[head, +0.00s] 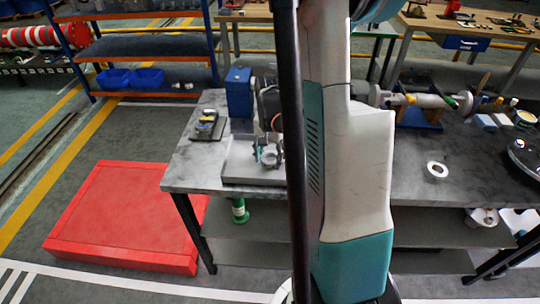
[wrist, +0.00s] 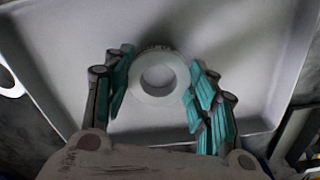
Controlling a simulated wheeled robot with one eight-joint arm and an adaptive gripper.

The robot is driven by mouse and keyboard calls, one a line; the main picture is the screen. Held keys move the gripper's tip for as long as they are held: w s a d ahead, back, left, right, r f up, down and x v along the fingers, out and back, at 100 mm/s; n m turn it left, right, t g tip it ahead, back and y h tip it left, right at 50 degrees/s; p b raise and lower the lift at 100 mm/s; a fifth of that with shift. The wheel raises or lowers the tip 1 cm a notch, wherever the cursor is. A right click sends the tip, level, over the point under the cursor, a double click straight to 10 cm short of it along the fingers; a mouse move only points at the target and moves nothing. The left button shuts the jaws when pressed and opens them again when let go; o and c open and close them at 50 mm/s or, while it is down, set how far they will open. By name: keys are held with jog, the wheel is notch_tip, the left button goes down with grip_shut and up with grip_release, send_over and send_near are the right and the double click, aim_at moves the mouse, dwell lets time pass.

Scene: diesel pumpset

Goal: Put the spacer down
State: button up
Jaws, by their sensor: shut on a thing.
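The spacer (wrist: 152,101) is a pale ring with a round hole, seen between the fingers in the wrist view. My gripper (wrist: 162,64) is shut on it, with teal-padded fingers on its left and right sides. Behind it lies a light grey tray (wrist: 235,35) with raised edges. In the head view my gripper (head: 268,153) is over the tray (head: 240,165) at the left part of the grey table. The spacer is too small to make out there. Whether it touches the tray floor I cannot tell.
A blue box (head: 239,92) and a dark holder with small parts (head: 208,126) stand behind and left of the tray. Another white ring (head: 437,170) lies on the table at right. A red platform (head: 125,212) stands on the floor at left.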

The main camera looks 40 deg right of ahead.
jog(key=o, duration=1.1)
notch_tip(320, 180, up, 12)
jog(key=p, duration=0.4)
jog(key=shift+r+p, duration=0.15)
jog(key=shift+p, duration=0.2)
